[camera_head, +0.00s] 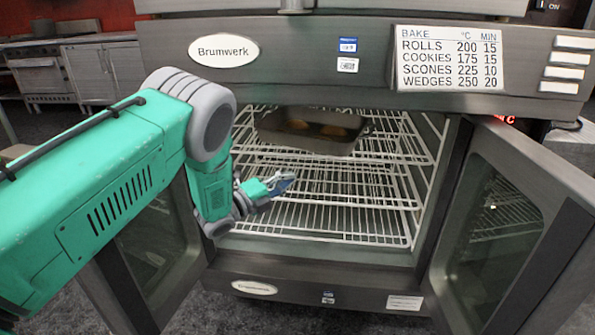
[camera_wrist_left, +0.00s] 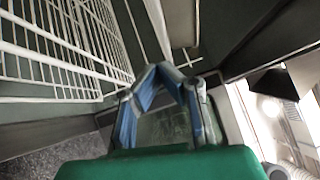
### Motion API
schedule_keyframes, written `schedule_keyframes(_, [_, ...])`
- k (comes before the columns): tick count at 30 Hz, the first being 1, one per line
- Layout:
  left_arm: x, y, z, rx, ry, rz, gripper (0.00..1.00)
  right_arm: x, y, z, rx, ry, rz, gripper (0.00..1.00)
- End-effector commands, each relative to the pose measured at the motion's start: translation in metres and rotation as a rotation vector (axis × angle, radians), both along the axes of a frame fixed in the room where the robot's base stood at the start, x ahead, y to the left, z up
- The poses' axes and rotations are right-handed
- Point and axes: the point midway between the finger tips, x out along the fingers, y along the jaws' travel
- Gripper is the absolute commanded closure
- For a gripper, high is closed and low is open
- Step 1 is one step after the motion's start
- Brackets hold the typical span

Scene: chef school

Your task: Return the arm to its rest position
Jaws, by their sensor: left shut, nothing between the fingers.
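My left arm comes in from the left in the head view, green with grey joints. Its gripper (camera_head: 281,184) is shut and empty at the mouth of the open oven, in front of the wire racks and below the dark baking tray. In the left wrist view the gripper's blue-lined fingers (camera_wrist_left: 164,75) meet at their tips, with nothing between them. The dark baking tray (camera_head: 312,146) sits on the upper rack, with brown food pieces (camera_head: 335,130) in it. My right gripper is not in view.
The oven's right door (camera_head: 508,225) stands open, and its left door (camera_head: 160,240) is open behind my arm. Wire racks (camera_head: 330,222) fill the oven, and they show at the left in the wrist view (camera_wrist_left: 60,60). Grey floor (camera_head: 270,318) lies in front.

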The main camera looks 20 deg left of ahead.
Motion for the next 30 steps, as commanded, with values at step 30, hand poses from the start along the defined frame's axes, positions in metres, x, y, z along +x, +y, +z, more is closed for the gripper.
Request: schedule_keyframes(30, [-0.202,0.009,-0.114,-0.661,1.028,0.587,1.0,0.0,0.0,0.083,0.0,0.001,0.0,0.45])
